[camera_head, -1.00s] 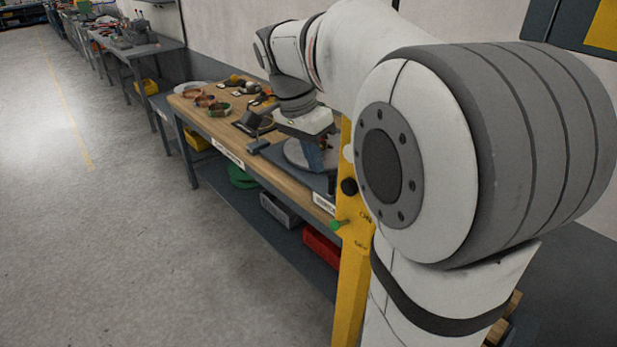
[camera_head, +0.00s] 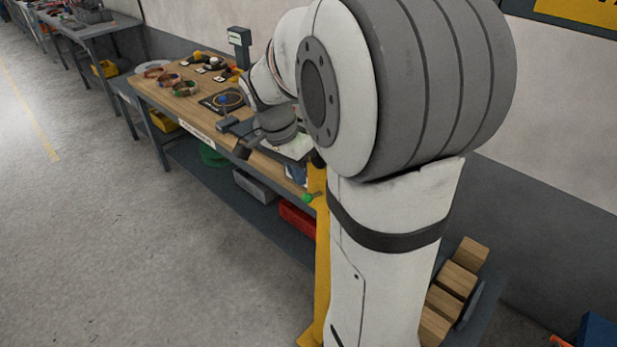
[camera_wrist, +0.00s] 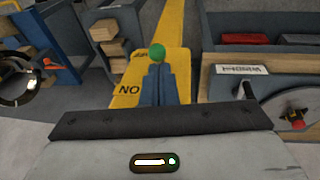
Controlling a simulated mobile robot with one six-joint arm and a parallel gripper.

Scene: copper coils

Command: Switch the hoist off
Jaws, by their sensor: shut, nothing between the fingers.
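A yellow post (camera_head: 322,255) stands at the near end of the workbench, with a green knob (camera_head: 308,198) sticking out of its side. The green knob (camera_wrist: 156,51) shows just beyond the tips of my gripper (camera_wrist: 157,70). The blue fingers are shut together and empty. I cannot tell whether they touch the knob. In the head view my arm hides part of the post and most of the gripper.
The wooden workbench (camera_head: 157,97) holds rings, small parts and a grey stand (camera_head: 239,48). A grey bin (camera_head: 254,187) and a red bin (camera_head: 297,218) lie on its lower shelf. Wooden blocks (camera_head: 457,279) stand at right. The floor (camera_head: 120,250) at left is clear.

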